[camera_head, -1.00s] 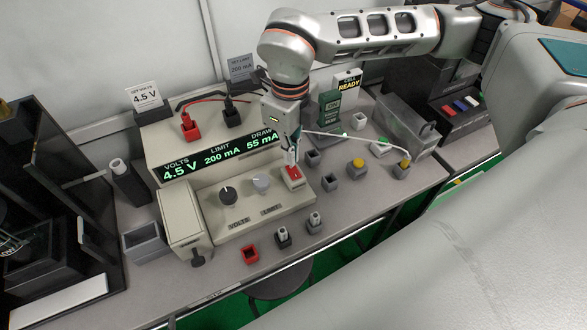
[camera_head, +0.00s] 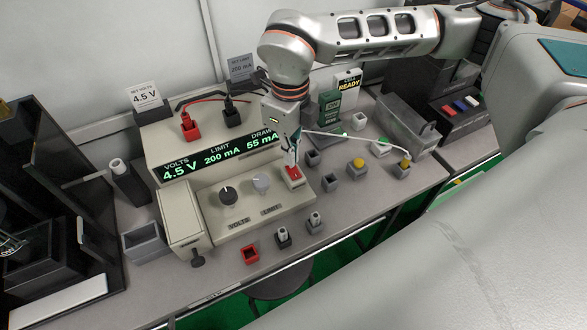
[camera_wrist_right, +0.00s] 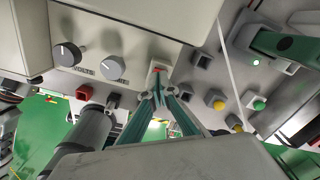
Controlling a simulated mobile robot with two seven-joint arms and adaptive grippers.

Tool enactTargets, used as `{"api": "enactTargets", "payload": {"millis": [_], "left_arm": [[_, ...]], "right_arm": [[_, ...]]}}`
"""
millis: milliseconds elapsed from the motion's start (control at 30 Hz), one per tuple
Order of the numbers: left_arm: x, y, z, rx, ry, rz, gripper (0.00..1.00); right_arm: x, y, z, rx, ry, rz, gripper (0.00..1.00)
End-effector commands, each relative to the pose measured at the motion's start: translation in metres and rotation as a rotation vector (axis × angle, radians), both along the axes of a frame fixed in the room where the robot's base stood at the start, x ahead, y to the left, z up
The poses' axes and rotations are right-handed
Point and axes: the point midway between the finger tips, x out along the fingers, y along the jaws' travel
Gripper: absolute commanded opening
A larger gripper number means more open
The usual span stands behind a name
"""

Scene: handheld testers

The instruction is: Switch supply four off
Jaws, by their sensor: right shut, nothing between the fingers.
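The power supply (camera_head: 205,218) is a beige box with a lit green display (camera_head: 219,158) reading 4.5 V, limit 200 mA, draw 55 mA. A red rocker switch (camera_head: 293,172) in a white frame sits at the right end of its front panel. My right gripper (camera_head: 291,160) is shut and empty, pointing down with its fingertips at the switch. In the right wrist view the fingertips (camera_wrist_right: 158,90) meet over the switch (camera_wrist_right: 157,70) and partly hide it; I cannot tell whether they touch it. My left gripper is not in view.
Two knobs (camera_head: 228,195) sit left of the switch. Red and black plugs (camera_head: 189,127) stand on top of the supply. Small sockets and a yellow button (camera_head: 358,162) stand to the right, with a white cable (camera_head: 365,139) above them. A grey open box (camera_head: 143,242) is at left.

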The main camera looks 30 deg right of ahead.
Motion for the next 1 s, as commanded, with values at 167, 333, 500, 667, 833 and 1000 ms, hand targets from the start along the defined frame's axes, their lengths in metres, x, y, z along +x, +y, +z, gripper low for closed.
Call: {"api": "enactTargets", "payload": {"millis": [167, 333, 500, 667, 833, 1000], "left_arm": [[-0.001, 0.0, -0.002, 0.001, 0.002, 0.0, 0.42], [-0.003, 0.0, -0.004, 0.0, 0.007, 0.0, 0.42], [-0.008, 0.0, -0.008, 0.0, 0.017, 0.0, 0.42], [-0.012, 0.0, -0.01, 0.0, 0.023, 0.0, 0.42], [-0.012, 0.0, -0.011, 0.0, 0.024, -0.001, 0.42], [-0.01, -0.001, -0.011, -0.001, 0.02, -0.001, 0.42]], "right_arm": [[0.0, 0.0, -0.003, 0.0, 0.001, 0.0, 0.0], [0.0, 0.0, -0.005, 0.0, 0.0, 0.0, 0.0], [0.0, 0.0, -0.008, 0.0, 0.0, 0.0, 0.0], [0.0, 0.0, -0.01, 0.0, 0.001, 0.0, 0.0], [0.0, 0.0, -0.012, 0.0, 0.001, 0.0, 0.0], [0.0, 0.0, -0.015, 0.0, 0.001, 0.0, 0.0]]}}
